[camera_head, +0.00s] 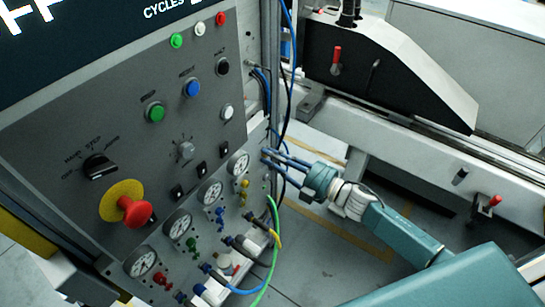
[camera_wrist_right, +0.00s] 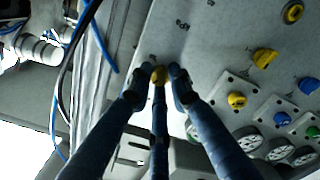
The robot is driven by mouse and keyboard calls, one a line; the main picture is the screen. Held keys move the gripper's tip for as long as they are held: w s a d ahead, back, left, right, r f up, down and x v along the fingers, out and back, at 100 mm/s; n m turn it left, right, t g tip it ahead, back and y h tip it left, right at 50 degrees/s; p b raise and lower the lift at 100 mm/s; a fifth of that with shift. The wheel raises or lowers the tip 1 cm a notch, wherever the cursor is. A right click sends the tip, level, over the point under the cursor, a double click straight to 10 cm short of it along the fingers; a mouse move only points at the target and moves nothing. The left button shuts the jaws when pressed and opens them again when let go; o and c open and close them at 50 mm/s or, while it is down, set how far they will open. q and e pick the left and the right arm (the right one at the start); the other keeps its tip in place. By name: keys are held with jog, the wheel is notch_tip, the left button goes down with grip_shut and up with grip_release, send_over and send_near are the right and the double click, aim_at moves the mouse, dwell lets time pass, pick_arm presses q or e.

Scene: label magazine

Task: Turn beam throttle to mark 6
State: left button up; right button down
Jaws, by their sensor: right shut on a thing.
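My right gripper (camera_head: 266,155) reaches from the right to the right edge of the lower control panel (camera_head: 222,238). In the head view the fingers cover this knob. I cannot read a label that names the beam throttle. My left gripper is in neither view.
Other yellow knobs (camera_wrist_right: 264,58), blue knobs (camera_wrist_right: 308,86) and dial gauges (camera_head: 238,163) are close by on the panel. Blue and green hoses (camera_head: 273,245) hang in front of its lower part. A red mushroom button (camera_head: 136,212) is at the left. Open floor (camera_head: 315,250) lies right of the panel.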

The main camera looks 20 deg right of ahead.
jog(key=shift+r, duration=0.2)
jog(key=c, duration=1.6)
grip_release()
jog(key=shift+a, duration=0.1)
jog(key=shift+f, duration=0.1)
jog(key=v, duration=1.2)
